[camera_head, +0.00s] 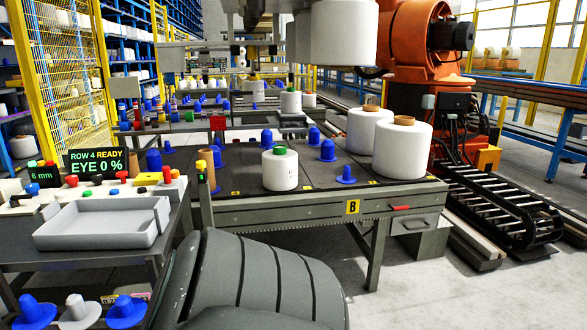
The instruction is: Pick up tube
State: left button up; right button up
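Neither of my grippers is in view. A slim tan upright tube (209,172) stands at the left end of the table marked B, beside a small yellow and red fitting. A short brown tube-like piece (134,164) shows by the display at left. Two large white bobbins (402,152) (364,132) stand at the right of the table with brown tube ends on top. A smaller white bobbin (280,171) with a green tube end stands near the middle. I cannot tell which tube the task means.
Table B (320,206) also carries several blue pegs (346,175). An empty grey tray (104,222) sits on the left bench. A large grey banded shape fills the bottom centre. An orange robot arm (405,45) stands behind at right. The floor at lower right is clear.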

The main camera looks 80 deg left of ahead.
aim_at(207, 155)
jog(key=k+u, duration=0.1)
jog(key=u, duration=0.55)
jog(key=k+j+u, duration=0.1)
jog(key=u, duration=2.25)
